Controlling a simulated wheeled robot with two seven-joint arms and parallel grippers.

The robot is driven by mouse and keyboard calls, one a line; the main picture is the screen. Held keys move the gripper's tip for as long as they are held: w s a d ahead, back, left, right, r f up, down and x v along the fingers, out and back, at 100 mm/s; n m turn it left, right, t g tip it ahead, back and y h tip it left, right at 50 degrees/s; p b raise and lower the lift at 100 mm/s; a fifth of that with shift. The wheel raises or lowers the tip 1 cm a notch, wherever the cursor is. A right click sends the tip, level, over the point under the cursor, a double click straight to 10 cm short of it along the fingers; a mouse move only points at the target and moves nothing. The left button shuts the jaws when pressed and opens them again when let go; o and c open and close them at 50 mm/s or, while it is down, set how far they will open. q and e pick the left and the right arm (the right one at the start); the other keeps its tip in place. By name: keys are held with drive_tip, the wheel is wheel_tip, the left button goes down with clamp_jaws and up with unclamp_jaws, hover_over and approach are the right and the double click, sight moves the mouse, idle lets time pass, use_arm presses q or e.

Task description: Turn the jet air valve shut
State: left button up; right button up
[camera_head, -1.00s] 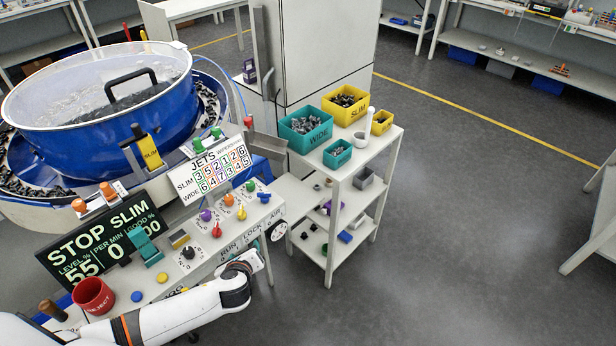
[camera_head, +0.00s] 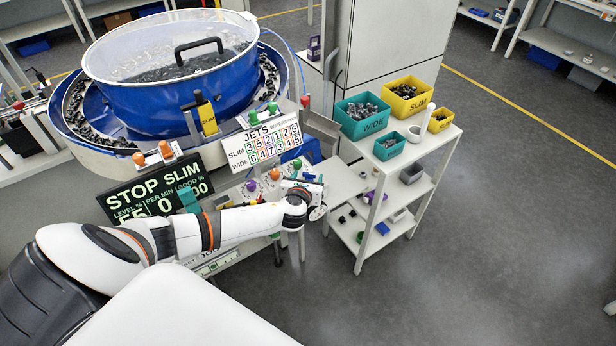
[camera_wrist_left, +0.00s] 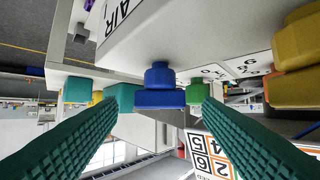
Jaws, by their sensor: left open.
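A blue knob (camera_wrist_left: 160,88), which I take for the jet air valve, sits on the white panel beside the AIR label (camera_wrist_left: 122,12) in the left wrist view. My left gripper (camera_wrist_left: 165,108) is open, its green ribbed fingers apart on either side of the view with the knob between their tips. I cannot tell whether they touch it. In the head view my left gripper (camera_head: 310,192) is at the right end of the control panel and largely hides that end. My right gripper is not in view.
A green knob (camera_wrist_left: 198,92) is close behind the blue one. Purple (camera_head: 251,186) and orange (camera_head: 275,174) knobs stand along the panel. The blue bowl (camera_head: 165,100) is behind. A white shelf cart (camera_head: 440,140) with bins stands right. The floor beyond is clear.

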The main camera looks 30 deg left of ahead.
use_arm(q)
drive_tip(key=shift+w+a+f, duration=0.15)
drive_tip(key=shift+w+f, duration=0.05)
drive_tip(key=shift+w, duration=0.25)
drive_tip(key=c, duration=1)
